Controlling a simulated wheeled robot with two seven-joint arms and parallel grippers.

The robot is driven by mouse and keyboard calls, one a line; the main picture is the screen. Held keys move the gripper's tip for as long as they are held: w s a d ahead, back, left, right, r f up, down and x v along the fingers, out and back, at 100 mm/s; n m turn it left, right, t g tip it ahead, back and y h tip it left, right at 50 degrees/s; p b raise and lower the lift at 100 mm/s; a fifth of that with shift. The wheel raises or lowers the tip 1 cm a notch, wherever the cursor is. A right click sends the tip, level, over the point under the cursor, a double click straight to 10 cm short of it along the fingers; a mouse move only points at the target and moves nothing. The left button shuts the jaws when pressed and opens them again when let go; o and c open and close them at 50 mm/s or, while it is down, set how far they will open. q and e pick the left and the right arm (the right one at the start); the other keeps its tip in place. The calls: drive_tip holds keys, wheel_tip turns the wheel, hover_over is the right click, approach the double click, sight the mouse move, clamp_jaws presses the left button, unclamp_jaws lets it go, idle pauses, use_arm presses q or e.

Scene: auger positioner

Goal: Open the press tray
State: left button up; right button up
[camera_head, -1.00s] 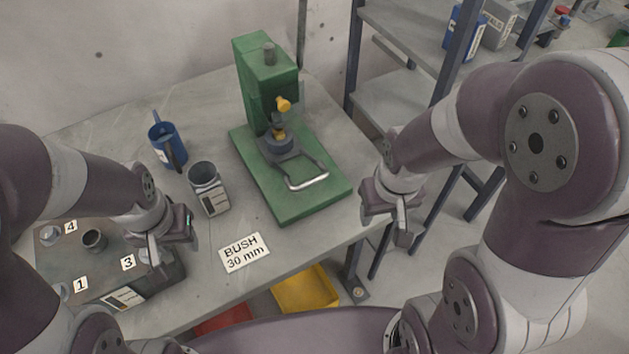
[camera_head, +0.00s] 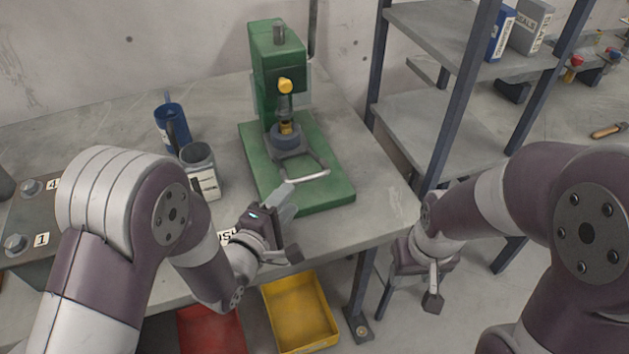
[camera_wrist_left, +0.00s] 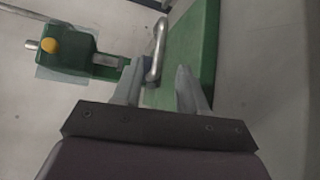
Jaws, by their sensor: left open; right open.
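The green press (camera_head: 276,75) stands on the table with a yellow knob and a dark round tray (camera_head: 287,138) on its base. A bent metal handle (camera_head: 313,176) reaches from the tray toward the front of the base. My left gripper (camera_head: 288,228) is open and empty, just in front of the press base near the handle. In the left wrist view the handle (camera_wrist_left: 155,52) lies just beyond the fingertips of my open left gripper (camera_wrist_left: 158,82), nearer the left finger. My right gripper (camera_head: 420,285) is open and empty, right of the table edge, away from the press.
A grey cup (camera_head: 200,168) and a blue jug (camera_head: 172,125) stand left of the press. A dark numbered block (camera_head: 22,235) is at the far left. A yellow bin (camera_head: 300,312) and a red bin (camera_head: 212,332) sit below the table front. Shelving (camera_head: 440,118) stands at right.

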sight(308, 176)
use_arm(q)
drive_tip(key=x, duration=1)
drive_tip(key=shift+w+d, duration=0.2)
drive_tip(key=shift+w, duration=0.1)
clamp_jaws()
drive_tip(key=shift+f, duration=0.1)
